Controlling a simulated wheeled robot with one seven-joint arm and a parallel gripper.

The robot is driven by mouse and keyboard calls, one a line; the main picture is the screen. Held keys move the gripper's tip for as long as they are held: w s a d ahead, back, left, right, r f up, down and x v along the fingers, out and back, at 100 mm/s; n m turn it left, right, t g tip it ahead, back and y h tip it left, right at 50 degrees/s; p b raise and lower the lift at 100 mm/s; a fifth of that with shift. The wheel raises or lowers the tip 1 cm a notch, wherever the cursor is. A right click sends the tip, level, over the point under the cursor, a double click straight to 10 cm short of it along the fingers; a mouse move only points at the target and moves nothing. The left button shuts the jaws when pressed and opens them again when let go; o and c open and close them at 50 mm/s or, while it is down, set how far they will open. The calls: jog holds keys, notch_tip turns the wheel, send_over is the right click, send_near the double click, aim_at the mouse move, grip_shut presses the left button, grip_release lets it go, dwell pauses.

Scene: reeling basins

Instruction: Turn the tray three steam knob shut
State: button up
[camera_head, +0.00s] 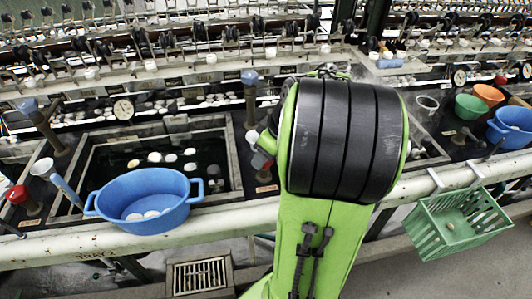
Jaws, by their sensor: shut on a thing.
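A red-topped knob (260,161), which I take for the tray three steam knob, shows only in part on the dark ledge right of the left basin, above a small label. My gripper (265,146) is at this knob. Only a small grey piece of it shows at the left edge of my green and black arm; the arm hides the rest. It appears shut on the knob. How far the knob is turned cannot be seen. The front rail on the left reads "TRAY 2".
A blue basin (143,228) with white cocoons sits on the front rail. A dark water basin (215,146) lies behind it. A green basket (458,228) hangs at right, below coloured bowls (470,107).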

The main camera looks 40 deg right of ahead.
jog(key=o, duration=1.1)
jog(key=shift+c, duration=0.2)
jog(key=shift+r, duration=0.15)
jog(key=p+v, duration=0.7)
jog(key=v, duration=0.8)
jog(key=shift+r, duration=0.25)
